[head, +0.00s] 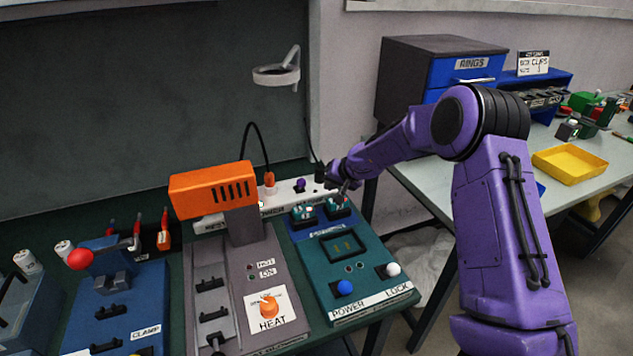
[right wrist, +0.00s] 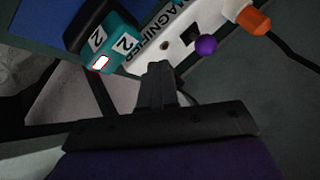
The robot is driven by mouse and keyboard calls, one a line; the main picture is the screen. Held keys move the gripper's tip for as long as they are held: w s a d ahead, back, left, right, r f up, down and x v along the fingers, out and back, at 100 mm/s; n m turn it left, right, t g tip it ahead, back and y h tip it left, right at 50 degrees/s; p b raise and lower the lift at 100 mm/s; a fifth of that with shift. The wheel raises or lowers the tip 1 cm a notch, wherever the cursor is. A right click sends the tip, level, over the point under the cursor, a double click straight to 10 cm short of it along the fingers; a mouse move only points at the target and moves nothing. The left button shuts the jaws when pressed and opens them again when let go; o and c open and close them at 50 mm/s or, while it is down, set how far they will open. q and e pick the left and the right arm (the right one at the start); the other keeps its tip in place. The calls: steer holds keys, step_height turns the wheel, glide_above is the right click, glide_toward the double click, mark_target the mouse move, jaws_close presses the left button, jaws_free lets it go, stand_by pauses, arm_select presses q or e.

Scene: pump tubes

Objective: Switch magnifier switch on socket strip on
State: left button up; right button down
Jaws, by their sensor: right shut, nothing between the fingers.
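The white socket strip (head: 284,194) lies along the back of the bench, behind the stations. It carries a purple ball-tipped switch (head: 300,185) and an orange plug (head: 269,180). In the right wrist view the strip (right wrist: 140,62) bears the word MAGNIFIER, with the purple ball (right wrist: 206,45) and orange plug (right wrist: 250,22) beyond the lettering. My right gripper (head: 340,180) is at the strip's right end, right of the purple ball. Its shut, empty fingers (right wrist: 160,75) appear beside the strip, apart from the ball. Whether they touch the strip I cannot tell. My left gripper is out of view.
The ring magnifier (head: 276,75) hangs above the bench. An orange-topped heat station (head: 212,190) stands left of the teal POWER/LOCK station (head: 350,262). Teal parts marked 2 (right wrist: 122,45) sit close to my right fingers. A side table holds a yellow tray (head: 570,164).

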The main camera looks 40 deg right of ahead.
mark_target(301, 185)
steer(key=shift+x, duration=1.1)
steer(key=shift+w+a+r+p, duration=0.2)
steer(key=shift+w+a+p, duration=0.7)
steer(key=shift+w, duration=0.3)
steer(key=shift+w+a, duration=0.4)
steer(key=shift+a, duration=0.15)
